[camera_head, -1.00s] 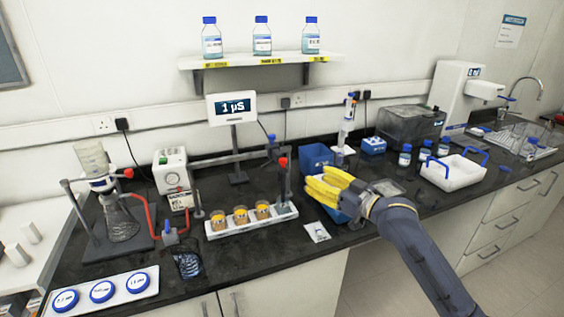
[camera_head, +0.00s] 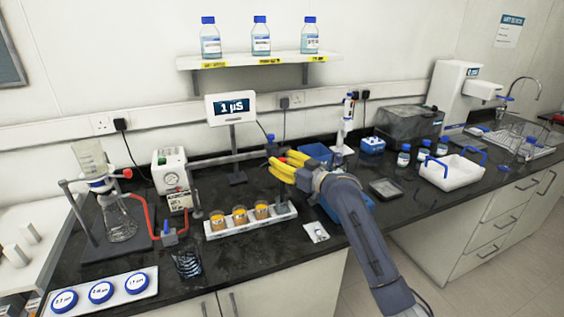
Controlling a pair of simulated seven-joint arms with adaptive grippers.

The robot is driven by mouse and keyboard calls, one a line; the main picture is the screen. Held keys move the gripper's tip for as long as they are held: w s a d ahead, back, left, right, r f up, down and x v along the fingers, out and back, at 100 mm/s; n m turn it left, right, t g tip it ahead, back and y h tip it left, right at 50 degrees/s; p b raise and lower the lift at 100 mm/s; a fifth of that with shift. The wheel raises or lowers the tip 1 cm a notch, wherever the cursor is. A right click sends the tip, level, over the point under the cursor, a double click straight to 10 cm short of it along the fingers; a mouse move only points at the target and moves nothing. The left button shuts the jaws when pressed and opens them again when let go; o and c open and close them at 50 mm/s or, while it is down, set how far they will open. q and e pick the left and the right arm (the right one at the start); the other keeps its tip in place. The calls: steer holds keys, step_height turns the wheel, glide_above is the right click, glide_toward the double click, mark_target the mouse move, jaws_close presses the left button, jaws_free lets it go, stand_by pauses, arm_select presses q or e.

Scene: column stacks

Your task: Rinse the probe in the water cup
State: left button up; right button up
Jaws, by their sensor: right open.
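The probe (camera_head: 282,160), dark with a red top, stands upright at the right end of a white rack. My right gripper covers much of it now. A clear cup (camera_head: 284,209), likely the water cup, sits at the rack's right end below the probe. My right gripper (camera_head: 278,169), with yellow fingers, is open at the height of the probe's top. Its fingertips are at or around the probe; I cannot tell whether they touch it. My left gripper is not in view.
The white rack (camera_head: 225,231) also holds several cups of amber liquid. A meter (camera_head: 231,109) reading 1 µS stands behind. A small packet (camera_head: 316,232) and blue bins (camera_head: 317,152) lie to the right.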

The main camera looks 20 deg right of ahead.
steer(key=shift+o, duration=0.2)
steer(key=shift+w+a, duration=0.1)
steer(key=shift+w, duration=0.05)
jaws_close()
stand_by(0.5)
